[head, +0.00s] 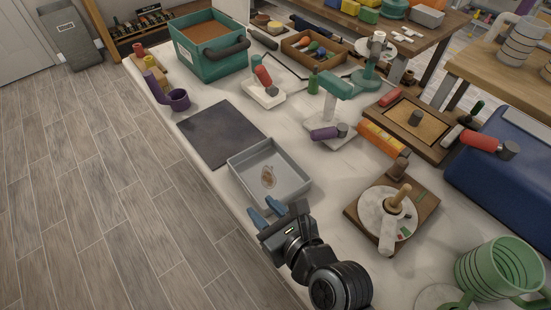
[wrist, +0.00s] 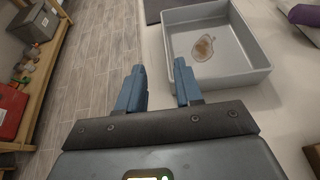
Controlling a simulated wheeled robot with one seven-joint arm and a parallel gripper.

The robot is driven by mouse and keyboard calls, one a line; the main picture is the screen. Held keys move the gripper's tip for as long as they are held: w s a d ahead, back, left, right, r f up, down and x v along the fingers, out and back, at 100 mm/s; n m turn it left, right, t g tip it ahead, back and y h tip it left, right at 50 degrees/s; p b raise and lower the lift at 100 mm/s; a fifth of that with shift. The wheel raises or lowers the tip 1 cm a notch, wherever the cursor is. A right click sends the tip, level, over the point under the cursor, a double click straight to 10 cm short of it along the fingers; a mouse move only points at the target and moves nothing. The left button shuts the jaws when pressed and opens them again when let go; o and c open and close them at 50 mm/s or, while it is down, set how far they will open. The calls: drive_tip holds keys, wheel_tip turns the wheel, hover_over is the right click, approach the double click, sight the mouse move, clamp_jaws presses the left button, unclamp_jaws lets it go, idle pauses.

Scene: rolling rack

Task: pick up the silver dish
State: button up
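The silver dish (head: 290,190) is a grey, square, shallow tray near the table's left edge in the head view. It sits flat and holds a brownish, translucent patch or item I cannot identify. In the wrist view the dish (wrist: 238,77) is at the upper right. My gripper (head: 265,210) is open and empty, just off the dish's near corner. In the wrist view my gripper (wrist: 159,76) has its right blue finger overlapping the dish's near-left corner; its left finger is left of the dish. Whether the right finger touches the dish I cannot tell.
A dark flat mat (head: 221,134) lies beyond the dish. A white stand with a purple-handled tool (head: 328,132) is to its right. A wooden board with a round white plate (head: 375,212) stands further right. The wooden-look floor (head: 110,200) left of the table is clear.

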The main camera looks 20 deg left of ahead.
sight(250, 191)
drive_tip(key=shift+w+a, duration=0.25)
drive_tip(key=shift+w, duration=0.4)
drive_tip(key=x, duration=0.7)
drive_tip(key=shift+w+f, duration=0.15)
drive_tip(key=shift+f, duration=0.15)
clamp_jaws()
idle(0.7)
